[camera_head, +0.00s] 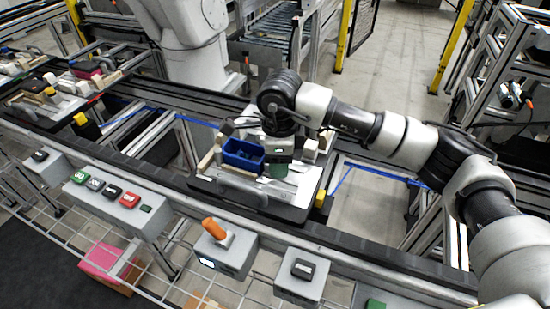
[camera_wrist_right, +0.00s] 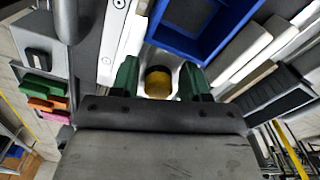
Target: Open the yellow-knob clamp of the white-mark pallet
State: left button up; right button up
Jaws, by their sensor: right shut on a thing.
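The near pallet (camera_head: 290,214) sits on the conveyor in the middle of the head view and carries a blue bin (camera_head: 236,160). I cannot make out a white mark on it. My right gripper (camera_head: 279,170) reaches down onto this pallet beside the blue bin and hides the clamp there. In the right wrist view, the yellow knob (camera_wrist_right: 158,82) lies between the two green fingers of the right gripper, which is shut on it. Whether the clamp is open or closed cannot be seen. My left gripper is not in view.
Another loaded pallet (camera_head: 45,106) stands further left on the conveyor. A control box with an orange handle (camera_head: 216,229) and several button boxes line the front rail. The blue bin (camera_wrist_right: 205,30) stands close to the fingers in the right wrist view.

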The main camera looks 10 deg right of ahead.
jog(key=shift+s+d+r, duration=0.1)
jog(key=shift+d+r, duration=0.05)
jog(key=shift+s+d+b, duration=0.2)
jog(key=shift+s+d, duration=0.15)
jog(key=shift+d, duration=0.2)
jog(key=shift+s+d+b, duration=0.15)
jog(key=shift+s+d, duration=0.2)
jog(key=shift+d, duration=0.2)
jog(key=o, duration=0.4)
jog(key=shift+r, duration=0.1)
jog(key=shift+o, duration=0.2)
jog(key=shift+a, duration=0.15)
notch_tip(320, 180, up, 8)
jog(key=p, duration=0.4)
dwell(0.4)
